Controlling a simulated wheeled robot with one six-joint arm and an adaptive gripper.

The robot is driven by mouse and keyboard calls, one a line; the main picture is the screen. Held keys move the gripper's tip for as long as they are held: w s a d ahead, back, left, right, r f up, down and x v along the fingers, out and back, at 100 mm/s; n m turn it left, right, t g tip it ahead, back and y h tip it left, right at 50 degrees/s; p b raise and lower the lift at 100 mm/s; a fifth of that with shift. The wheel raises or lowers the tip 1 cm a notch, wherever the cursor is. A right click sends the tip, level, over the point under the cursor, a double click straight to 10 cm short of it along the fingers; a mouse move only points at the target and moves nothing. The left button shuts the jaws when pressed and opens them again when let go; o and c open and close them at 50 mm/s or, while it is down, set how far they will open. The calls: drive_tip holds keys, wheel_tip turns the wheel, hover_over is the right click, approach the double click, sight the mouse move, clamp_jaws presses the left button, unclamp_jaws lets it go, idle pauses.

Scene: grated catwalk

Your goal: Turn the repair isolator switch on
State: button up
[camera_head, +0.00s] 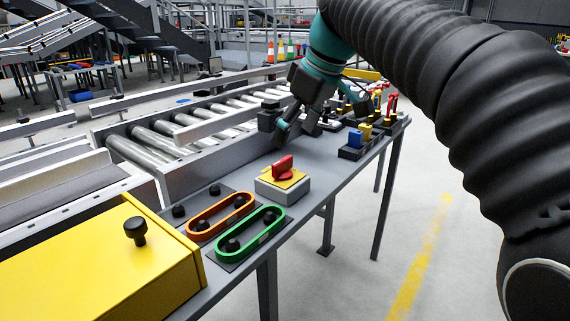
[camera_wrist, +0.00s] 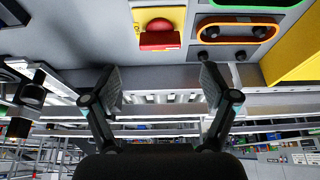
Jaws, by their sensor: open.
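The repair isolator switch is a red rotary handle (camera_head: 283,167) on a yellow plate (camera_head: 296,181) atop a grey box (camera_head: 283,190), standing on the grey bench. In the wrist view the red handle (camera_wrist: 159,36) shows at the top, a little left of centre. My gripper (camera_head: 296,130) is open and empty. It is above the bench, behind the switch and apart from it. In the wrist view the two fingers of my gripper (camera_wrist: 159,88) are spread wide, with the switch beyond them and nothing between them.
Orange (camera_head: 220,216) and green (camera_head: 250,232) oval frames with black knobs lie left of the switch. A yellow box (camera_head: 95,265) with a black knob stands front left. A roller conveyor (camera_head: 190,130) runs behind. A small tray with blue and yellow pieces (camera_head: 357,140) sits to the right.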

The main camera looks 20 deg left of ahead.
sight(284, 160)
drive_tip(key=b+x, duration=0.1)
drive_tip(key=x, duration=0.6)
drive_tip(key=shift+a+f, duration=0.1)
drive_tip(key=c, duration=1.2)
